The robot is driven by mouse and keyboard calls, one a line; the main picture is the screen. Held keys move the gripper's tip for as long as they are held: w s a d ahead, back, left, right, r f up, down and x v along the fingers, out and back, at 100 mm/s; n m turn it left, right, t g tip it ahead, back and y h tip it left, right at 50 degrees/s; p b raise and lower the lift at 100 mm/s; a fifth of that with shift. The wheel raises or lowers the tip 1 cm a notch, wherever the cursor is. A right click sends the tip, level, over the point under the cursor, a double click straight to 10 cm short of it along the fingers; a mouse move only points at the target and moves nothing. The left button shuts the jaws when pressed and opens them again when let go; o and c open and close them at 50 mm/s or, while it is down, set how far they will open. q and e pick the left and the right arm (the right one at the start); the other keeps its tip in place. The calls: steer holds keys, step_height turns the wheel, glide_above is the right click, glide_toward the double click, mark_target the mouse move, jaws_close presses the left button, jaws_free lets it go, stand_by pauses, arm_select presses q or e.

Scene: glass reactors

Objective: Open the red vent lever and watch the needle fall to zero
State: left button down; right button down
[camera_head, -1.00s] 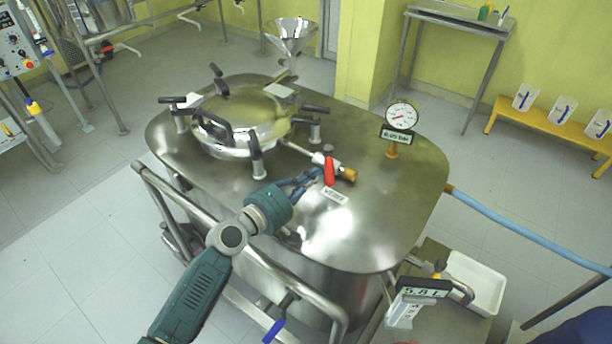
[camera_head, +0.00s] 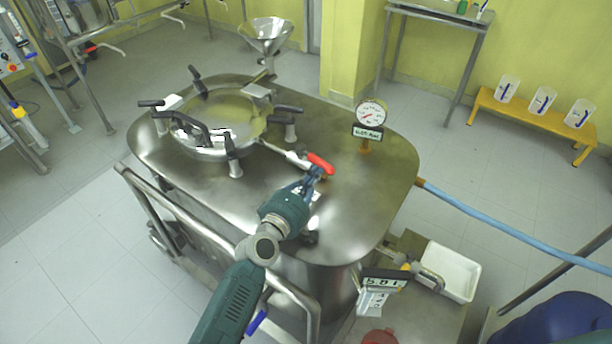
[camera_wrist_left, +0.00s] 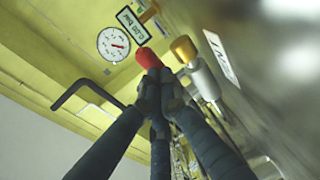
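The red vent lever (camera_head: 320,163) sits on the valve at the end of a short pipe on the steel reactor lid (camera_head: 250,205). It lies roughly in line with that pipe. My left gripper (camera_head: 312,178) is at the lever, its fingers drawn together. In the left wrist view the fingertips (camera_wrist_left: 156,78) meet at the red lever (camera_wrist_left: 145,56) and hide part of it; they look closed on it. The round pressure gauge (camera_head: 371,113) stands behind on the lid, with a red needle; it also shows in the left wrist view (camera_wrist_left: 113,44). My right gripper is out of view.
The round manway cover (camera_head: 225,115) with black clamp handles is left of the valve. A steel funnel (camera_head: 267,34) rises behind. A rail (camera_head: 190,230) runs along the front. A blue hose (camera_head: 500,228) leaves to the right. A white tray (camera_head: 450,270) is lower right.

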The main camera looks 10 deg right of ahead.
arm_select(q)
steer(key=shift+w+d, duration=0.1)
steer(key=shift+d, duration=0.2)
steer(key=shift+w+d, duration=0.1)
steer(key=shift+d, duration=0.15)
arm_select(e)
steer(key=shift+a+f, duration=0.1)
arm_select(q)
steer(key=shift+d, duration=0.15)
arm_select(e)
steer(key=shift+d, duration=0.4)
